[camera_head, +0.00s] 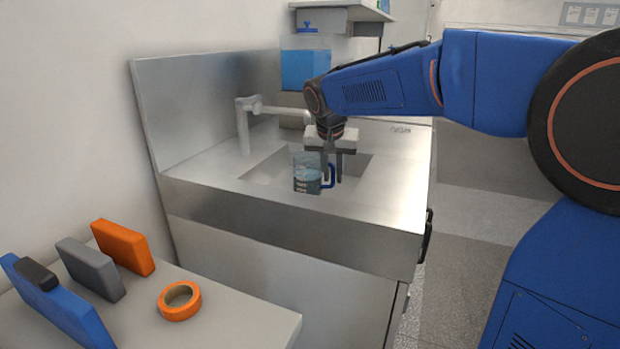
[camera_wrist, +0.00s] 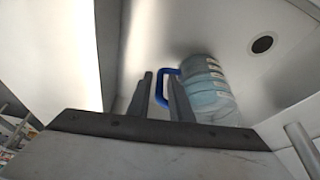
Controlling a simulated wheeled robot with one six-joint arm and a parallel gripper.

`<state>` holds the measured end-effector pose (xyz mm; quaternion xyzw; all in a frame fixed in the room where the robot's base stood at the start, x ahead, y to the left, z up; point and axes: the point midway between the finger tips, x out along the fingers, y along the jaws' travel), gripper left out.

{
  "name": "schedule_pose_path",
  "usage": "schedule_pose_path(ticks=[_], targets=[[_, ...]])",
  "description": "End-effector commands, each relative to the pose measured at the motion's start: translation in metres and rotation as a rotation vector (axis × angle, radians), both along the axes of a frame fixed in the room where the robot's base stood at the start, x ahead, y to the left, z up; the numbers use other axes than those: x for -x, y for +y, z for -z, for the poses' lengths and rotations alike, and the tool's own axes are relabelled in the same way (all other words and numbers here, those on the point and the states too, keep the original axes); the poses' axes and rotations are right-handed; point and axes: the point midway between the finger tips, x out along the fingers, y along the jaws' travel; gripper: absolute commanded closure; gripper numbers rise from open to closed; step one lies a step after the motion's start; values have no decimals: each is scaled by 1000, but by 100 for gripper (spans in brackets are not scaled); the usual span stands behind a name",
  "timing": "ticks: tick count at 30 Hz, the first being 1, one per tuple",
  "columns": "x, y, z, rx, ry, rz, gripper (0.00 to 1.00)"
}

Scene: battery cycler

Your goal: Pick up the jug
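The jug (camera_head: 306,173) is clear with a blue handle (camera_head: 329,176) and stands at the sink, with bluish contents or markings in its lower part. In the wrist view the jug (camera_wrist: 207,92) is right of the fingers, with its handle (camera_wrist: 163,86) between or just beyond the two fingertips. My gripper (camera_head: 332,176) is above and beside the jug at the handle side, pointing down. In the wrist view its fingers (camera_wrist: 158,92) are apart with a gap between them. I cannot tell whether either finger touches the handle.
The steel sink basin (camera_head: 262,178) lies under the jug, with a drain hole (camera_wrist: 262,44). A white faucet (camera_head: 243,128) is to the left. A blue-filled tank (camera_head: 304,68) is behind. A near table (camera_head: 240,325) holds an orange tape roll (camera_head: 179,300) and several upright blocks.

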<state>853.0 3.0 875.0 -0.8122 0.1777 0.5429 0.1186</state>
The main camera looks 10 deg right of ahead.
Motion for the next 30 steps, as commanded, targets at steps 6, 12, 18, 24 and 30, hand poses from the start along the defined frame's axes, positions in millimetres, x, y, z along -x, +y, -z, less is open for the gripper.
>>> schedule_pose_path(ticks=[6, 12, 18, 24, 30], targets=[[-9, -5, 24, 1, 0, 0, 81], [-11, -5, 29, 0, 0, 0, 81], [-11, -5, 29, 0, 0, 0, 100], [-11, -5, 28, 0, 0, 0, 100], [-11, -5, 28, -1, 0, 0, 100]])
